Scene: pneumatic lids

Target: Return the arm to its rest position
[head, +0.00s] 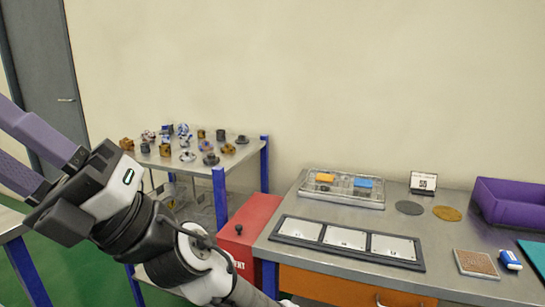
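My arm reaches up from the bottom of the head view toward the left. My gripper (14,143) is at the left edge, with its two purple fingers pointing up and left. The fingers are apart with a gap between them, and I see nothing held. Their tips run to the picture edge, so the very ends may be cut off. The gripper is well to the left of the workbench (268,249) and in front of the shelf cart (228,158) as seen here.
The cart holds several small dark, blue and brown parts. A red box (252,222) stands between cart and bench. The bench carries a metal tray (345,201), a panel with three white plates (346,239), round discs and a purple bin (508,207). A grey door (42,75) is behind.

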